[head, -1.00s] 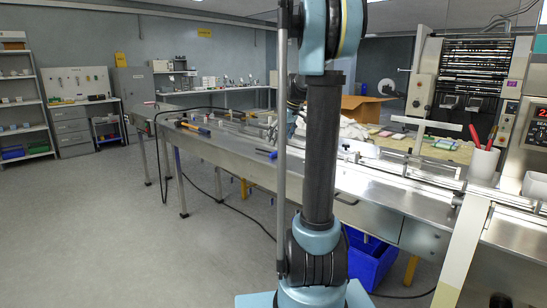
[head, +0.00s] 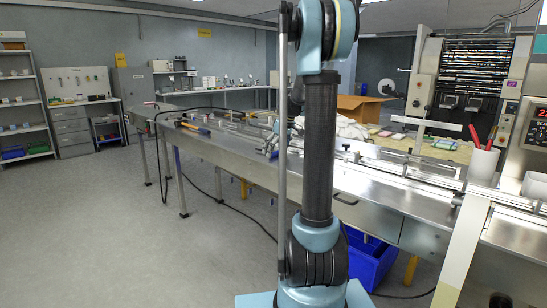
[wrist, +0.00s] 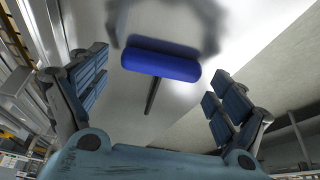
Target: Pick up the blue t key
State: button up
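The blue t key (wrist: 160,62) lies on the steel table in the wrist view, with its blue bar handle across the picture and its thin dark shaft pointing down toward my gripper. My gripper (wrist: 157,98) is open, with one finger on each side of the key and clear gaps to both. The shadow of the gripper falls on the table around the handle. In the head view my gripper (head: 269,148) is low at the table's near edge, partly behind my arm, and it hides the key.
A white cup with red-handled tools (head: 483,162) stands at right. A blue bin (head: 370,262) sits below the table. The floor at left is clear.

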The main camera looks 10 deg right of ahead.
jog(key=c, duration=0.7)
jog(key=shift+r, duration=0.1)
